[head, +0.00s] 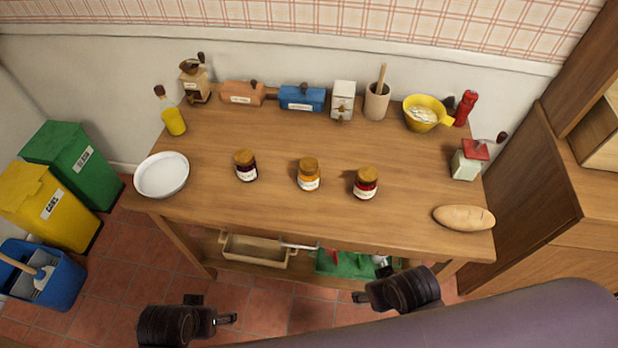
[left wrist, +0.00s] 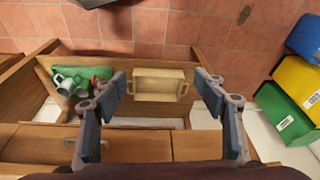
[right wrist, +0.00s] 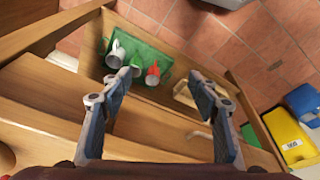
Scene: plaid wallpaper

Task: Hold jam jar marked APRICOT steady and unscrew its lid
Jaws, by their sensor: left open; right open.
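Three jam jars with gold lids stand upright in a row on the wooden table, all in the head view. The middle jar (head: 309,175) has orange contents; its label is too small to read. The left jar (head: 245,166) is dark purple and the right jar (head: 366,183) is dark red. All three lids are on. My left gripper (head: 228,319) and my right gripper (head: 359,297) are off the table's front edge, both open and empty, apart from the jars. The wrist views show the open fingers over the lower shelf and floor, with no jar visible.
A white bowl (head: 161,175) is at the table's left and a bread loaf (head: 464,217) at the front right. An oil bottle (head: 171,112), mortar (head: 377,102) and yellow bowl (head: 424,114) stand behind. A wooden crate (left wrist: 159,85) lies below. Table space around the jars is clear.

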